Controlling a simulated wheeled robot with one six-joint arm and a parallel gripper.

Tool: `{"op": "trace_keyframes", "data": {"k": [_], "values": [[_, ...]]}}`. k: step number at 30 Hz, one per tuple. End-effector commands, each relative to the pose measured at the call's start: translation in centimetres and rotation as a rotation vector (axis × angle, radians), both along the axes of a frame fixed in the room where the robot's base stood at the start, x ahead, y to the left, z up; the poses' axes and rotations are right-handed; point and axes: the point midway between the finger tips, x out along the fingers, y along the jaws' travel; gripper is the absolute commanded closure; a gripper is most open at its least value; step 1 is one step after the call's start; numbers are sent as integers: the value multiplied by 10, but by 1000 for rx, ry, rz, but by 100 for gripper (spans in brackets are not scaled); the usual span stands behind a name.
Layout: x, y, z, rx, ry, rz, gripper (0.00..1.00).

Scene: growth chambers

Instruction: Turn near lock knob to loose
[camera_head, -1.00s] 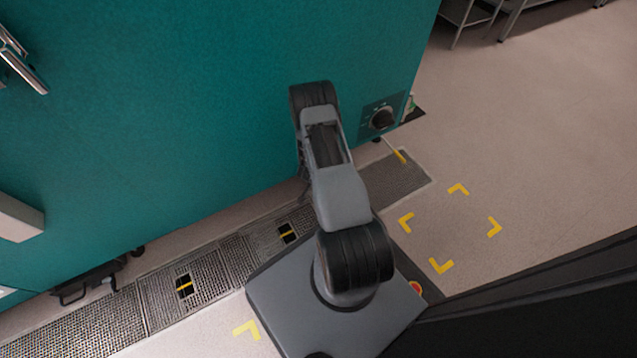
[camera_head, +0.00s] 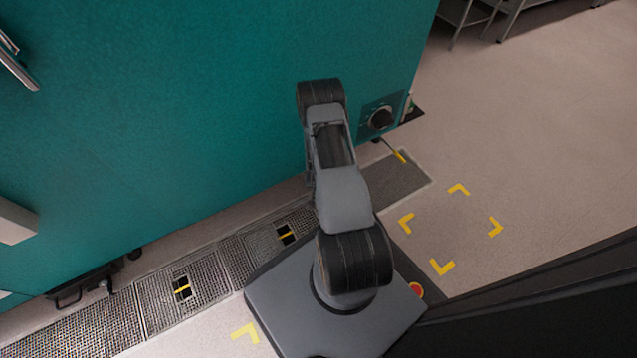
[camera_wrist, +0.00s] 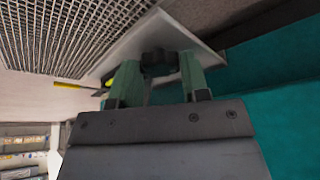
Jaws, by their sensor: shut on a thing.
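In the wrist view, a small dark knob (camera_wrist: 158,60) sits on a pale plate (camera_wrist: 190,35). The two green fingers of my gripper (camera_wrist: 158,72) are on either side of it and shut on it. The knob's markings and turn position cannot be read. In the head view, my gripper and this knob are hidden behind my arm and the teal chamber (camera_head: 180,110).
Yellow corner marks (camera_head: 442,266) lie on open floor at the right. A yellow-and-black item (camera_wrist: 122,76) is near the left finger.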

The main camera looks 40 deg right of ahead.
Motion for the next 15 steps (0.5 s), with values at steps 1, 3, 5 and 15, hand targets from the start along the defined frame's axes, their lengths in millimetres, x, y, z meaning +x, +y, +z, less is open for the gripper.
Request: {"op": "trace_keyframes", "data": {"k": [1, 3, 5, 15], "values": [[0, 0, 0, 0, 0, 0, 81], [0, 0, 0, 0, 0, -1, 81], [0, 0, 0, 0, 0, -1, 57], [0, 0, 0, -1, -1, 0, 32]]}}
